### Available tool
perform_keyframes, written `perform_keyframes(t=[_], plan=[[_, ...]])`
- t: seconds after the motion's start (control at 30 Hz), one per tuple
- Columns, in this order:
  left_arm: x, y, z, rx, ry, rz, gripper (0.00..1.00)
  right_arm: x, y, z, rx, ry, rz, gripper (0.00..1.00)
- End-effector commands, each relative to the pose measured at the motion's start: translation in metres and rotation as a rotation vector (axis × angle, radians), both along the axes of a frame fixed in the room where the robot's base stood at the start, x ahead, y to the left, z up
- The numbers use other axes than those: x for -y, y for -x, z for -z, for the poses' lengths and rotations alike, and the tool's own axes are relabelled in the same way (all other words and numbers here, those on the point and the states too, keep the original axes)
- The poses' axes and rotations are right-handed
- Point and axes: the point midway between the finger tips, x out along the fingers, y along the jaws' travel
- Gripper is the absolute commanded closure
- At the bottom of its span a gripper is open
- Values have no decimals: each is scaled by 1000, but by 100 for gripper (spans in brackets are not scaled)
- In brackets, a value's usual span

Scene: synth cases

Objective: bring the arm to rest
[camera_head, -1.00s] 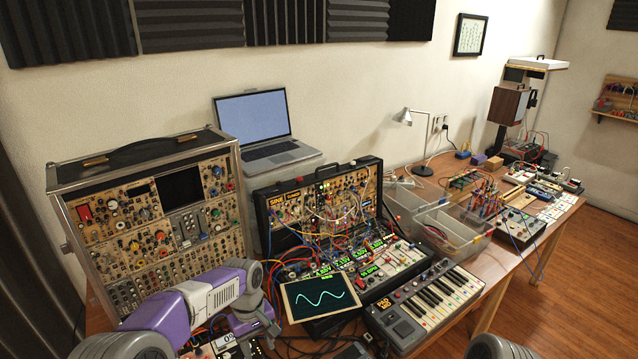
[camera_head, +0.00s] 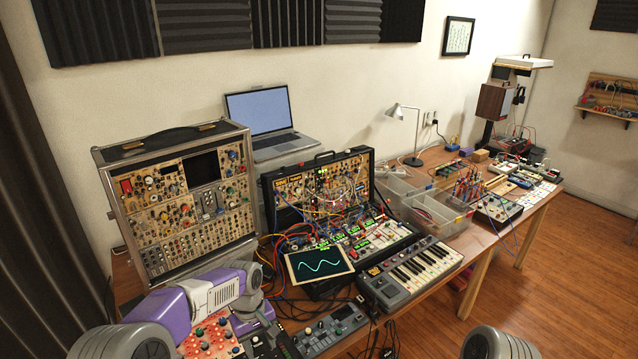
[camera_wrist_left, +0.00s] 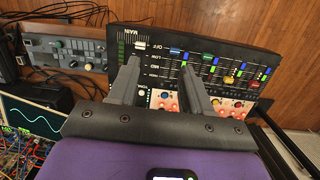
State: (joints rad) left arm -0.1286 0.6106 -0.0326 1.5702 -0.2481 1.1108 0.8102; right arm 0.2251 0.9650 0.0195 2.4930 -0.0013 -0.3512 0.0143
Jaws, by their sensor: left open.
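My left arm, purple and grey, comes in at the lower left of the head view. My left gripper (camera_head: 276,345) is low at the front of the desk, partly cut off by the bottom edge. In the left wrist view its two grey fingers (camera_wrist_left: 162,78) stand apart with nothing held between them. Beyond the fingers is a black mixer panel (camera_wrist_left: 220,68) with coloured sliders; I cannot tell whether the tips touch it. My right gripper is out of view.
A large synth case (camera_head: 190,268) stands left of a smaller open case (camera_head: 315,180). A waveform tablet (camera_head: 319,263), a small keyboard (camera_head: 412,272) and a grey control box (camera_head: 330,330) lie near the front. Wooden floor (camera_head: 570,240) is clear at the right.

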Motion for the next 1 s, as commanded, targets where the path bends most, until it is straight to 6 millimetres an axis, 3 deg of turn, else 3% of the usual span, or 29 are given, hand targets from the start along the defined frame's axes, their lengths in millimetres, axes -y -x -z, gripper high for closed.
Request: perform_keyframes(t=[0.27, 0.43, 0.57, 0.7, 0.83, 0.97, 1.0], plan=[[14, 21, 77, 16, 92, 96, 51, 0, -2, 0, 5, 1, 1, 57], [24, 48, 132, 42, 161, 157, 51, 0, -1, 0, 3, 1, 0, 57], [33, 86, 180, 74, 222, 204, 51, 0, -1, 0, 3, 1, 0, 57], [41, 137, 222, 126, 269, 245, 51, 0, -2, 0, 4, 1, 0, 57], [45, 183, 244, 171, 281, 273, 51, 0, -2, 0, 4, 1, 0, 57], [45, 227, 253, 206, 274, 302, 51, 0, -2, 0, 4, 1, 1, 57], [45, 223, 267, 220, 269, 305, 51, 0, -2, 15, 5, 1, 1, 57]])
